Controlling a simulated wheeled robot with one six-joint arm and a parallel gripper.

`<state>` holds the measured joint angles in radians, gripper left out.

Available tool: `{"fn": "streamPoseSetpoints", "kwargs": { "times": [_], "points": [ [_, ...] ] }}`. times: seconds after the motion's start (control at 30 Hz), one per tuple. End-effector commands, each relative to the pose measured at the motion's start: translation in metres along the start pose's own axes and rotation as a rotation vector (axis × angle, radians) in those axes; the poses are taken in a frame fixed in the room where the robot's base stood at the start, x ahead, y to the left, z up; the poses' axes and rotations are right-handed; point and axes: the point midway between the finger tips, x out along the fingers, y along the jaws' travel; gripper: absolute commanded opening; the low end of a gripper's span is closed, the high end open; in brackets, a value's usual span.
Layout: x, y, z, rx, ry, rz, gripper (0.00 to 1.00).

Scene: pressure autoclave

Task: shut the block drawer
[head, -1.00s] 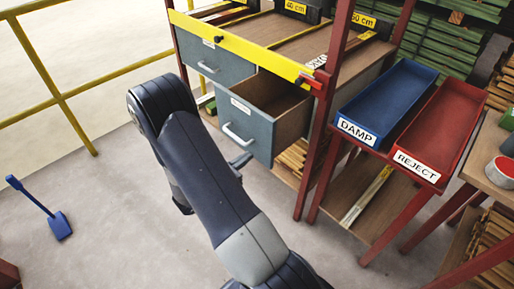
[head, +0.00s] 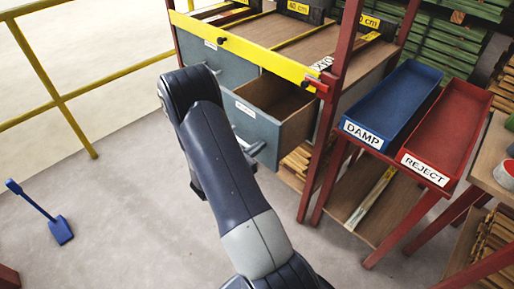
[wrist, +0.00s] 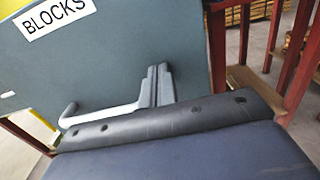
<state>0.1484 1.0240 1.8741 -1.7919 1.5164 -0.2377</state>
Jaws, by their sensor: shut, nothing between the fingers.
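The block drawer (head: 262,133) is the grey-blue drawer standing pulled out of the cabinet, its wooden inside showing from above. In the wrist view its front (wrist: 140,50) fills the upper left, with a "BLOCKS" label and a pale bar handle (wrist: 100,115). My gripper (wrist: 159,70) is shut and empty, its fingertips at the drawer front just right of the handle. I cannot tell whether they touch it. In the head view my gripper (head: 254,149) shows partly beside my arm, in front of the drawer; my arm hides part of the handle.
A second drawer (head: 222,62) to the left looks closed. A yellow rail (head: 250,55) runs above the drawers. A red post (head: 322,140) stands close to the right. Blue "DAMP" (head: 350,128) and red "REJECT" (head: 412,160) trays stand further right. The floor at left is mostly clear.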

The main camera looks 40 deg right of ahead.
Motion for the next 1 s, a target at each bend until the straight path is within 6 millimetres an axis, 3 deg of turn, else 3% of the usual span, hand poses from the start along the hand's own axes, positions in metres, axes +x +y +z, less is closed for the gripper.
{"fn": "streamPoseSetpoints", "kwargs": {
  "times": [0.27, 0.7, 1.0],
  "points": [
    [0.037, -0.002, -0.001, 0.003, -0.001, -0.008, 0.00],
    [0.146, -0.002, -0.003, 0.004, -0.002, -0.006, 0.00],
    [0.197, -0.001, -0.002, 0.002, -0.002, -0.003, 0.00]
  ]
}}
